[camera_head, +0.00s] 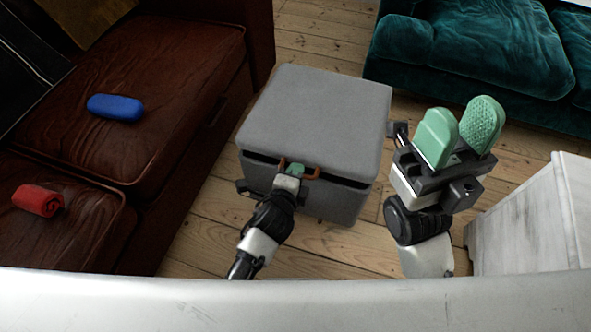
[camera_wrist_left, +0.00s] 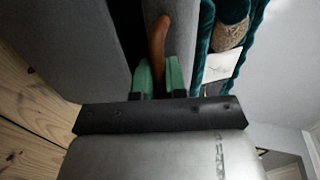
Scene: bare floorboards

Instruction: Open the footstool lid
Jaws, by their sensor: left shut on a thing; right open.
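The grey footstool (camera_head: 318,112) stands on the floorboards in the middle of the head view. A dark gap shows between its lid and its body along the front, so the lid looks slightly raised. My left gripper (camera_head: 294,168) is at the front edge of the lid, shut on a brown leather strap handle (camera_head: 312,173). The handle also shows between the green fingers of my left gripper (camera_wrist_left: 158,74) in the left wrist view (camera_wrist_left: 158,45). My right gripper (camera_head: 458,132) is open and empty, raised to the right of the footstool.
A brown leather sofa (camera_head: 165,85) is close on the left, with a blue case (camera_head: 115,108) and a red roll (camera_head: 38,200) on it. A teal sofa (camera_head: 490,45) stands at the back right. A white cabinet (camera_head: 535,220) is at the right. Bare floor surrounds the footstool.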

